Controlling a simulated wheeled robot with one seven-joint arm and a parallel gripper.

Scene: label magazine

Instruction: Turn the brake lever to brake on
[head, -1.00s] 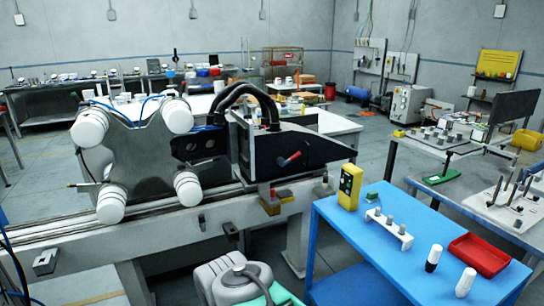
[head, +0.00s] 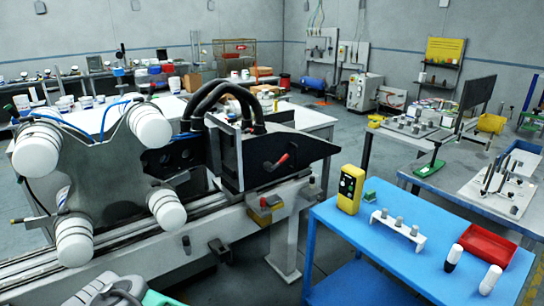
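The brake lever (head: 281,160) is a short red handle on the dark side face of a black, wedge-ended machine housing (head: 305,150). It slants, with its red end up and to the right. No gripper touches it in the head view. My gripper is not in view. Only a white, grey and green part that looks like my own arm (head: 110,292) shows at the lower left edge, well apart from the lever. Any brake on or off marking is too small to read.
A grey plate with white rollers (head: 150,125) stands left of the housing above a rail (head: 120,240). A blue table (head: 335,225) at front right carries a yellow device (head: 350,188), a white peg rack (head: 398,230) and a red tray (head: 487,247). Grey floor shows between the tables.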

